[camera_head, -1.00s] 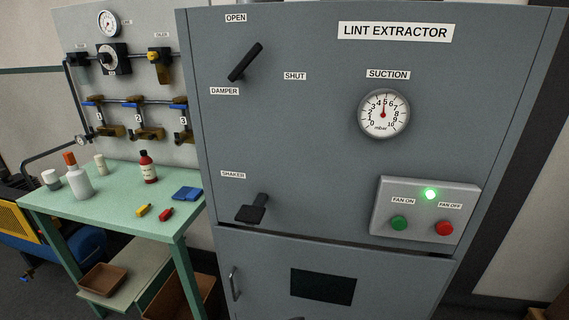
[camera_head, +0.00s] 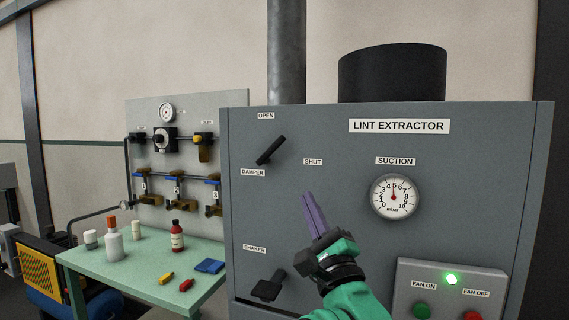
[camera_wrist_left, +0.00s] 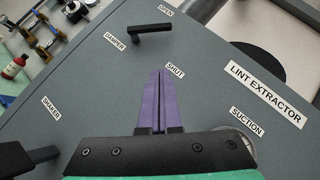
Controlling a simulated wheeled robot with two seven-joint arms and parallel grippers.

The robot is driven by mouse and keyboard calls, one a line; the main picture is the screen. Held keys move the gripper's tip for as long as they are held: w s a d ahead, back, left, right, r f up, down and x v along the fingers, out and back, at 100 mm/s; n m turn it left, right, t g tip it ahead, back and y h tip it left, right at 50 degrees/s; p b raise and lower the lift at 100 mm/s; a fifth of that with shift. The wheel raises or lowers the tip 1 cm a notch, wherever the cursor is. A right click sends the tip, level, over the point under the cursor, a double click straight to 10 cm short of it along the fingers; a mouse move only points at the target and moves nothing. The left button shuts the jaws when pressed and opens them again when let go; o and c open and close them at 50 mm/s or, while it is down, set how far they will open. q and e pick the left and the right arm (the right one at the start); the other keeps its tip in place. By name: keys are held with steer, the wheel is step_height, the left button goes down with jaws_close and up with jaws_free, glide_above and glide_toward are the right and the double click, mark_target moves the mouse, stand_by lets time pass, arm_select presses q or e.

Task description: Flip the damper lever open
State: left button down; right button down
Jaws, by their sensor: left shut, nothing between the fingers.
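The black damper lever (camera_head: 270,150) is on the upper left of the grey lint extractor front, between the OPEN, SHUT and DAMPER labels. It is tilted, its upper end to the right. It also shows in the left wrist view (camera_wrist_left: 152,29), above the fingertips. My left gripper (camera_head: 307,198) has purple fingers, pressed together and empty. It is below and to the right of the lever, apart from it, under the SHUT label (camera_head: 313,161). The fingers also show in the left wrist view (camera_wrist_left: 158,75). My right gripper is in neither view.
The black shaker lever (camera_head: 268,287) sticks out below the damper. The suction gauge (camera_head: 394,197) and a fan button box (camera_head: 450,285) are to the right. A green table (camera_head: 140,265) with bottles stands at the left.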

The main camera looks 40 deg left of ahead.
mark_target(273, 150)
arm_select(q)
steer(key=shift+w, duration=0.1)
steer(key=p+x, duration=0.3)
steer(key=x, duration=0.2)
steer(key=p+x, duration=0.4)
steer(key=x, duration=0.2)
steer(key=shift+s+d+r, duration=0.1)
steer(key=shift+s+r, duration=0.15)
steer(key=shift+s+a+r+p, duration=0.35)
steer(key=shift+a+r+p, duration=0.5)
steer(key=shift+p, duration=0.1)
steer(key=shift+s+a+r, duration=0.1)
steer(key=shift+s+a, duration=0.15)
steer(key=shift+a, duration=0.05)
steer(key=shift+w, duration=0.1)
steer(key=shift+r+n+g, duration=0.1)
steer(key=shift+n+g, duration=0.2)
steer(key=shift+g, duration=0.1)
